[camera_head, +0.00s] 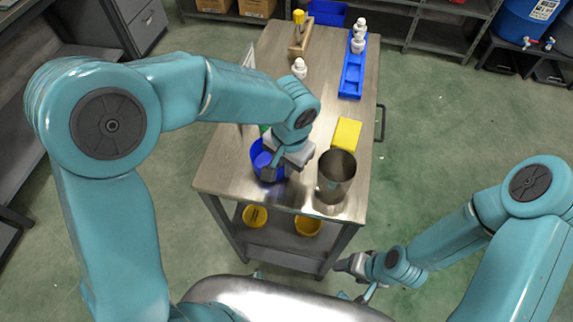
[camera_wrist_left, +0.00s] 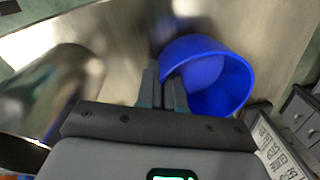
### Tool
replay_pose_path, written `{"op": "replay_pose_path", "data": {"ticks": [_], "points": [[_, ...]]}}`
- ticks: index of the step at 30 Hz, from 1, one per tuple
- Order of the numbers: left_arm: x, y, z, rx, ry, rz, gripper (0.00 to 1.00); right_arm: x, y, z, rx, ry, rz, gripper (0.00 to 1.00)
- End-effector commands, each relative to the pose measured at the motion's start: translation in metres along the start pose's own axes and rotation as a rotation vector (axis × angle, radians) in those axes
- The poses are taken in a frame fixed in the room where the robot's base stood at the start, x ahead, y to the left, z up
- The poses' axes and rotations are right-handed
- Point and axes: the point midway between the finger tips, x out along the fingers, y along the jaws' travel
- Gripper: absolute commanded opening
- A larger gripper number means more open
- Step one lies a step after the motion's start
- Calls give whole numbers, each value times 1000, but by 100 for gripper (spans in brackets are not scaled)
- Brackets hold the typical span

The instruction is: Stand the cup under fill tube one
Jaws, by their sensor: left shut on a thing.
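A blue cup (camera_head: 257,150) is at the near left of the steel-topped cart, partly hidden behind my left gripper. My left gripper (camera_head: 268,172) is shut on the cup's wall. In the left wrist view, the two fingers (camera_wrist_left: 165,88) meet at the left side of the blue cup (camera_wrist_left: 240,80), whose open mouth shows. I cannot tell whether the cup touches the cart top. My right gripper (camera_head: 358,280) is off the cart's near right corner, low and away from the cup; its jaws are unclear. I cannot make out fill tube one.
A steel pot (camera_head: 337,177) stands right of the cup. A yellow block (camera_head: 346,133), a white bottle (camera_head: 299,68) and a blue rack (camera_head: 351,77) with white bottles are farther back on the cart top (camera_head: 312,110). Yellow bins (camera_head: 308,225) sit on the lower shelf.

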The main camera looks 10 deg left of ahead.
Motion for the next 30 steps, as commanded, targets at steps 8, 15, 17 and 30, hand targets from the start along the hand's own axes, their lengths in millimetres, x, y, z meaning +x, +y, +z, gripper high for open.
{"op": "replay_pose_path", "data": {"ticks": [8,15,17,30], "points": [[7,0,0,-1,1,1,0,0,0,0,0,0,0,66],[11,1,0,-1,1,1,20,4,1,0,0,0,0,66],[11,1,0,-1,1,1,32,4,1,0,0,0,0,66],[-8,0,-1,0,5,-1,32,-1,0,0,0,0,0,66]]}}
